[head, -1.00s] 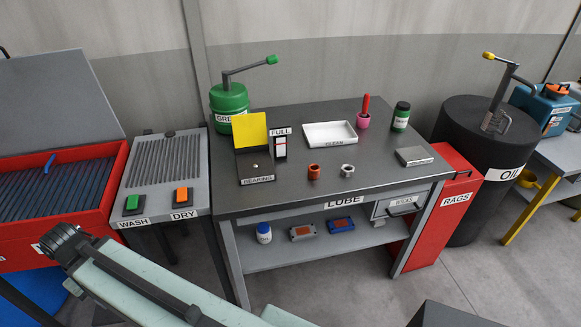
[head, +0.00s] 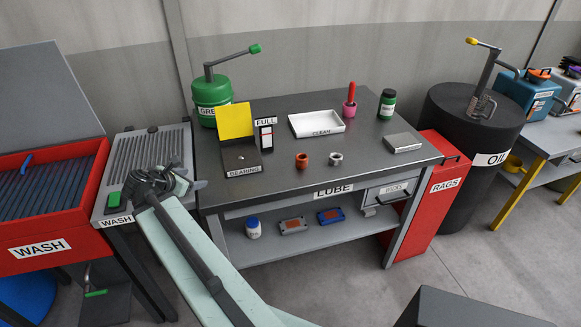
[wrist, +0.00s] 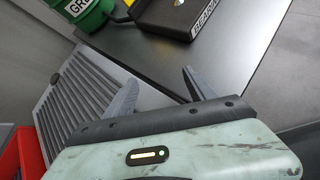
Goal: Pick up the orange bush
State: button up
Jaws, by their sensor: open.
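The orange bush (head: 302,161) is a small ring-like cylinder standing on the dark top of the lube table (head: 256,188), left of a similar grey metal bush (head: 336,159). My gripper (head: 203,185) is at the table's left edge in the head view, well left of the orange bush. In the wrist view my gripper (wrist: 158,82) shows two grey fingers spread apart with nothing between them. The orange bush is not visible in the wrist view.
A yellow-backed bearing box (head: 236,122), a full gauge (head: 265,135) and a white clean tray (head: 317,123) stand behind the bushes. The green grease drum (head: 213,95) is at the back left. The table front before the bushes is clear.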

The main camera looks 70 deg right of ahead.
aim_at(306, 156)
jog(key=s+d, duration=0.3)
jog(key=s+d+g+h+b, duration=0.1)
jog(key=s+d, duration=0.3)
jog(key=s+d+m+g, duration=0.1)
jog(key=s+d, duration=0.2)
jog(key=d, duration=0.1)
jog(key=shift+s+d+f+b, duration=0.2)
jog(key=shift+f+b, duration=0.1)
jog(key=shift+b, duration=0.1)
jog(key=s+d+g, duration=0.1)
jog(key=s+d, duration=0.2)
jog(key=s, duration=0.2)
jog(key=s+d+g+b, duration=0.1)
jog(key=s+d+g, duration=0.1)
jog(key=s+d, duration=0.2)
jog(key=s+d+r+m+g+h+b, duration=0.1)
jog(key=s+d, duration=0.2)
jog(key=s, duration=0.4)
jog(key=shift+s+d, duration=0.15)
jog(key=shift+s, duration=0.1)
jog(key=b+x, duration=0.3)
jog(key=x, duration=0.4)
jog(key=shift+s+d+f, duration=0.25)
jog(key=shift+f, duration=0.05)
jog(key=shift+a+r, duration=0.1)
grip_shut()
